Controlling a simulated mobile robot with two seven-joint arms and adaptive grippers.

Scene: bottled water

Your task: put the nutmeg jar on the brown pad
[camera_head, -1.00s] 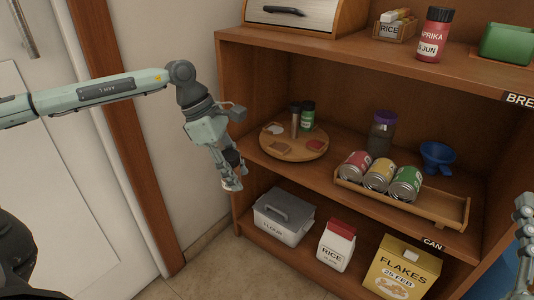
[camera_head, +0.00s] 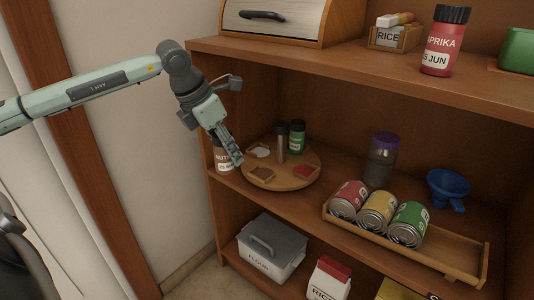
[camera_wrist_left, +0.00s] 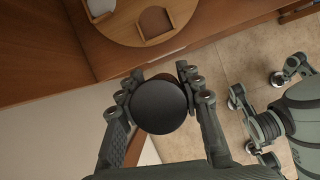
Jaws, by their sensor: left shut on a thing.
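The nutmeg jar (camera_head: 222,158) has a black lid, brown contents and a white label, partly covered by my fingers. My left gripper (camera_head: 234,157) is shut on it, and the jar hangs about upright. The left wrist view shows its round dark lid (camera_wrist_left: 160,107) between the fingers, with floor and the shelf's front edge around it. The brown pad (camera_head: 262,174) lies on the round wooden tray (camera_head: 285,186), right of the jar, with nothing on it. The pad also shows in the left wrist view (camera_wrist_left: 155,22), beyond the jar. My right gripper is out of view.
A grey-brown shaker (camera_head: 281,144) and a green jar (camera_head: 298,137) stand on the tray, beside a white pad (camera_head: 261,151) and a red pad (camera_head: 306,172). The upper shelf (camera_head: 300,62) overhangs. Cans (camera_head: 377,213) lie on a wooden rack to the right.

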